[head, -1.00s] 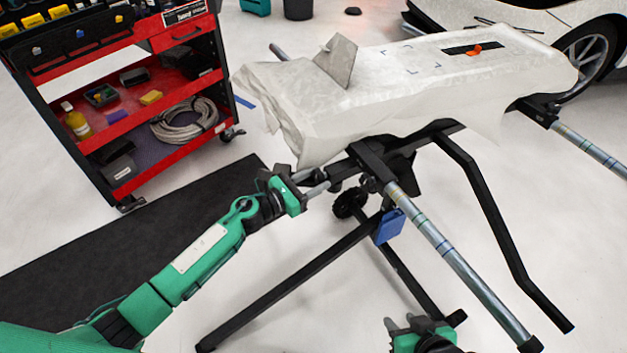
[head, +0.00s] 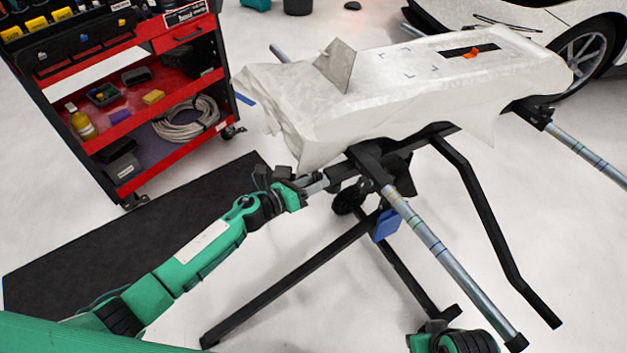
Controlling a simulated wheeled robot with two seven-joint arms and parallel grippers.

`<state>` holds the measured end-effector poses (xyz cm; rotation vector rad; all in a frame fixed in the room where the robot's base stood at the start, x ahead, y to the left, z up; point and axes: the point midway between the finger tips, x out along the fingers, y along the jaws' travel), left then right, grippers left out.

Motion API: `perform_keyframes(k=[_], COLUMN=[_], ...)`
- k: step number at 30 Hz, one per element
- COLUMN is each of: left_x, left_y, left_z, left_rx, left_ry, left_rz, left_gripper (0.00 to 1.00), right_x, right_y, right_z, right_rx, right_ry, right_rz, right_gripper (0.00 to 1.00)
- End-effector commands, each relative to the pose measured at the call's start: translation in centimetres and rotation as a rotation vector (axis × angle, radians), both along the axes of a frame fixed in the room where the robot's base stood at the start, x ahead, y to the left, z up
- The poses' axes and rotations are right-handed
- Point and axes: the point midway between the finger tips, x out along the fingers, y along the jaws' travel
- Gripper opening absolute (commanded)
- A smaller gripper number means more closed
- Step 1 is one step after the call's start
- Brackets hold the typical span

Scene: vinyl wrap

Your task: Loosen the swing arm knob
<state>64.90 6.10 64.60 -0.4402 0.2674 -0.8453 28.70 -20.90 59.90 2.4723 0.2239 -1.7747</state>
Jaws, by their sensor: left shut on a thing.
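The wrap stand (head: 415,239) has a black frame and grey tubes. My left gripper (head: 317,185) is at the near left end of its head, just below the draped white cover. The gripper is shut on the swing arm knob, which its fingers and hand mostly hide; whether the knob has turned cannot be told. My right gripper (head: 430,333) is low at the bottom edge, apart from the stand. Its fingers are too foreshortened to show whether they are open.
A white-covered panel (head: 400,82) with a grey fin lies on the stand. A red tool cart (head: 150,125) stands at the left, by a dark mat (head: 120,225). A blue clamp-like part (head: 386,224) hangs on the frame. A white car (head: 510,22) is behind.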

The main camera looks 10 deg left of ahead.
Motion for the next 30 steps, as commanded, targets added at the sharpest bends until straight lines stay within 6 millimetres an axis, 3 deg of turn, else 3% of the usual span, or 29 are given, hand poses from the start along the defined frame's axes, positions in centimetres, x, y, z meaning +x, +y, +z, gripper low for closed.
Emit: perform_keyframes(k=[5,6,8,30], left_x=[-0.05,-0.05,-0.04,-0.01], left_y=[-0.02,-0.02,-0.02,0.11], left_z=[-0.08,-0.08,-0.08,-0.52], left_rx=[0.001,0.001,0.001,0.033], left_ry=[0.0,0.0,0.0,-0.043], left_rz=[-0.001,-0.001,-0.001,0.002], left_gripper=[0.22,0.53,0.65,0.65], right_x=[0.01,0.01,0.01,-0.01], right_y=[0.02,0.02,0.03,0.03], right_z=[-0.02,-0.01,-0.01,-0.79], right_rx=[0.0,0.001,0.001,0.001], right_ry=[-0.001,-0.001,-0.001,-0.001], right_rz=[0.0,0.0,0.0,0.0], right_gripper=[0.36,0.36,0.36,0.36])
